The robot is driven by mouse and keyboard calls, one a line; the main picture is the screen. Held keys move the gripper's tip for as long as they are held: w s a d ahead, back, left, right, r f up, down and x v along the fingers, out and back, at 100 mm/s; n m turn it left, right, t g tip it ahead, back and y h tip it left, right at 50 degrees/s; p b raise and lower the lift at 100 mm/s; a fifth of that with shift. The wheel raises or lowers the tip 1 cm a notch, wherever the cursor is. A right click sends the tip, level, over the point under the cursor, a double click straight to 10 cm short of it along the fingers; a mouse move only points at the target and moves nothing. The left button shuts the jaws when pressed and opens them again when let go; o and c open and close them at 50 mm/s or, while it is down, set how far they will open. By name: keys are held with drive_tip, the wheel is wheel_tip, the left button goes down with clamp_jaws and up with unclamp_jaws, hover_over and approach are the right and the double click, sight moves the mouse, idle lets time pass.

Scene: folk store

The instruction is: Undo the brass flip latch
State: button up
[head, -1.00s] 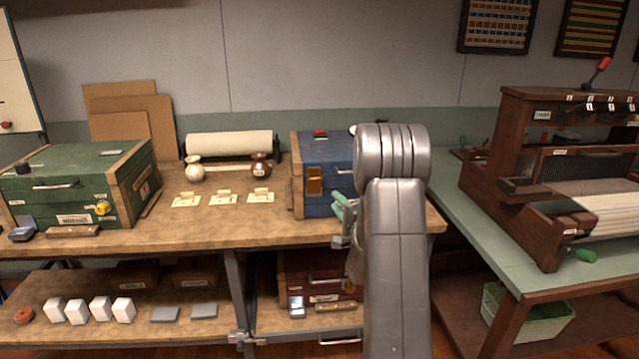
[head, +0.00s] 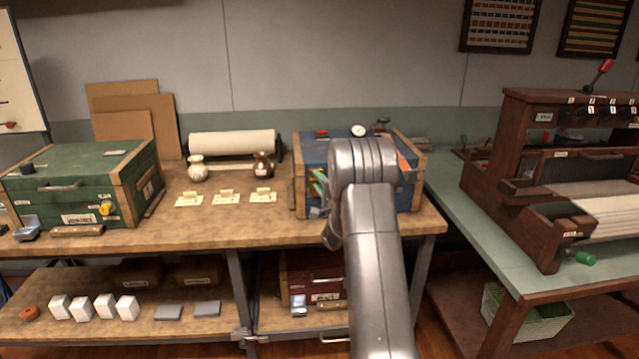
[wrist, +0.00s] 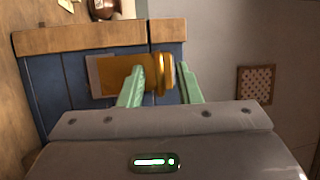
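The brass flip latch (wrist: 125,75) is on the front of the blue chest (head: 310,165) with wooden edges. In the wrist view, the latch has a flat plate and a thick rounded end (wrist: 164,70) toward the right, beside the chest's dark seam. My gripper (wrist: 160,72) has pale green fingers spread apart, one on each side of the rounded end. I cannot tell whether either finger touches it. In the head view, my gripper (head: 319,184) is at the chest's front, and my arm and gripper hide the latch.
A green chest (head: 75,180) stands at the left of the wooden workbench (head: 220,225). Paper tags (head: 226,198) and two small jugs, one white (head: 197,168) and one brown (head: 263,165), are left of the blue chest. A loom (head: 560,170) stands at the right.

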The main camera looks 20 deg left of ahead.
drive_tip(key=shift+c, duration=0.4)
clamp_jaws()
drive_tip(key=shift+f+b, duration=0.2)
drive_tip(key=shift+b, duration=0.3)
drive_tip(key=b, duration=0.1)
drive_tip(key=f+y+b, duration=0.1)
drive_tip(key=b, duration=0.1)
drive_tip(key=shift+s+d+n, duration=0.15)
drive_tip(key=shift+s+n, duration=0.1)
drive_tip(key=shift+n, duration=0.05)
drive_tip(key=f+n+y+b, duration=0.1)
drive_tip(key=n+y+b, duration=0.1)
drive_tip(key=b, duration=0.5)
drive_tip(key=s+d+f+n+y+b, duration=0.1)
drive_tip(key=f+n+y+b, duration=0.1)
drive_tip(key=b, duration=0.6)
drive_tip(key=s+f+n+y+b, duration=0.1)
drive_tip(key=y+b, duration=0.3)
drive_tip(key=b, duration=0.4)
drive_tip(key=shift+s+d+f+n+g+y, duration=0.1)
drive_tip(key=shift+d+n+g+y, duration=0.1)
drive_tip(key=shift+n, duration=0.25)
drive_tip(key=shift+s+d+f+n+g+y, duration=0.1)
drive_tip(key=shift+n+g, duration=0.1)
drive_tip(key=shift+n, duration=0.25)
drive_tip(key=shift+n+y+b, duration=0.3)
drive_tip(key=shift+b, duration=0.35)
